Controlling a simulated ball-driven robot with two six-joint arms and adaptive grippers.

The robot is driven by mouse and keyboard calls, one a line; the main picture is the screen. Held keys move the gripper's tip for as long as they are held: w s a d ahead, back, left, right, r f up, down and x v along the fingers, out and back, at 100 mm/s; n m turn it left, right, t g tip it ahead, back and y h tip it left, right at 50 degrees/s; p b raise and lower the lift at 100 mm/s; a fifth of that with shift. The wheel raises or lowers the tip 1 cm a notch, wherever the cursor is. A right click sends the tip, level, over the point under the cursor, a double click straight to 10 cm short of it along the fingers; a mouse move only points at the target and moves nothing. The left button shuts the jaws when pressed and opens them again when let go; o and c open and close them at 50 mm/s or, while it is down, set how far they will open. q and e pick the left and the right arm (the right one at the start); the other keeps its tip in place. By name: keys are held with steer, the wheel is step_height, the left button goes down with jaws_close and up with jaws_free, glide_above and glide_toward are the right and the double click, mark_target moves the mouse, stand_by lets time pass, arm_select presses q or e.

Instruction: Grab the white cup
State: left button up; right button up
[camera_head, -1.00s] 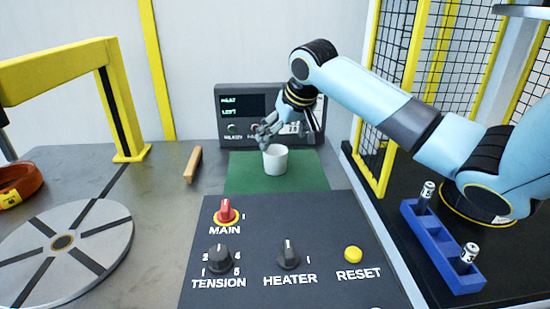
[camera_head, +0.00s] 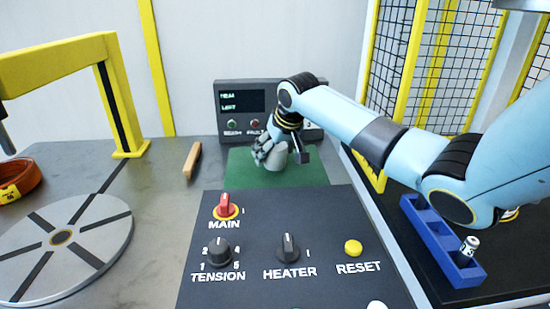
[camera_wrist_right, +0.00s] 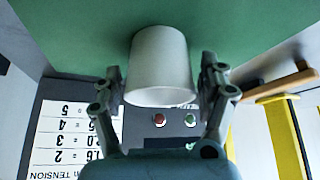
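The white cup (camera_wrist_right: 160,65) stands on the green mat (camera_head: 240,172), in front of the control panel. In the head view the cup (camera_head: 278,154) is largely hidden by my right gripper (camera_head: 281,153). In the right wrist view my right gripper (camera_wrist_right: 162,88) has one finger on each side of the cup. The fingers are spread, and narrow gaps seem to show between them and the cup wall. My left gripper is not in view.
A display panel (camera_head: 241,101) stands behind the mat. A dark switch console (camera_head: 318,218) lies in front. A wooden bar (camera_head: 193,161) and a round turntable (camera_head: 105,235) are to the left. A blue battery holder (camera_head: 432,235) and a yellow-framed fence (camera_head: 409,70) are right.

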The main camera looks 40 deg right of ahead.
steer(key=c, duration=0.9)
steer(key=shift+r, duration=0.1)
